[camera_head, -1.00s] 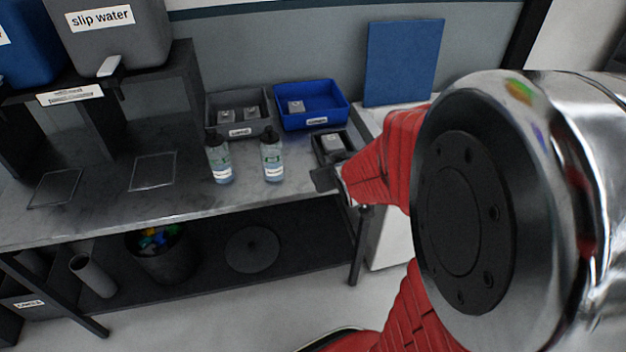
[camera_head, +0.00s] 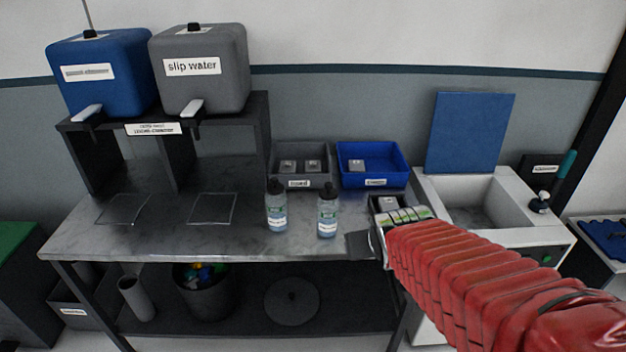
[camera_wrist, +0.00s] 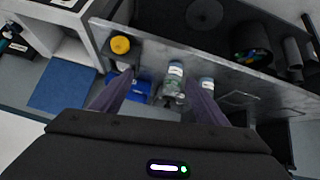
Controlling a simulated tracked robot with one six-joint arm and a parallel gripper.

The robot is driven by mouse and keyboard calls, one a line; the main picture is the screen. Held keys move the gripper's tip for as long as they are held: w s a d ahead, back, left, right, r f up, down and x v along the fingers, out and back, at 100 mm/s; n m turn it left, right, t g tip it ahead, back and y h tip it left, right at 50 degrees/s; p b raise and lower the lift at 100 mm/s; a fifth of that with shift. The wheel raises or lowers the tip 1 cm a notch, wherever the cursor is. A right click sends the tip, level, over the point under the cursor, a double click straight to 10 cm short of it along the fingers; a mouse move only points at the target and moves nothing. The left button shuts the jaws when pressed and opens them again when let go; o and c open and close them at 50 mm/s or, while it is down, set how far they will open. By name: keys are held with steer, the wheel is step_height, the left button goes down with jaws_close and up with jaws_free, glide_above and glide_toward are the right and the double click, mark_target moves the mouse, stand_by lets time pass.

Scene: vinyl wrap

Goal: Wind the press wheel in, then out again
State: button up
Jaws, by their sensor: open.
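I cannot pick out the press wheel for certain. In the wrist view, a round yellow knob-like thing (camera_wrist: 120,45) shows at the bench corner; I cannot tell whether it is the wheel. A dark flat piece (camera_head: 361,245) juts out at the bench's front right corner in the head view. My gripper (camera_wrist: 162,82) is open and empty, its two fingers reaching over the bench edge around the view of the bottles, with the yellow thing outside them. In the head view my red-sleeved arm hides the gripper and part of that corner.
Two spray bottles (camera_head: 277,207) (camera_head: 327,212) stand near the bench's front edge. Behind are a grey bin (camera_head: 301,185) and a blue bin (camera_head: 374,178). A white sink unit (camera_head: 492,238) stands right. The bench's (camera_head: 150,237) left front is mostly clear.

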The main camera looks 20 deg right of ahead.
steer(key=shift+s+a+r, duration=0.35)
steer(key=shift+s+a, duration=0.3)
steer(key=shift+a, duration=0.1)
steer(key=s+a+r+n+g+y, duration=0.1)
steer(key=s+a+r+g+y, duration=0.1)
steer(key=s+a, duration=0.7)
steer(key=shift+s+a+r+y, duration=0.15)
steer(key=shift+s+r+y, duration=0.15)
steer(key=shift+s+r, duration=0.7)
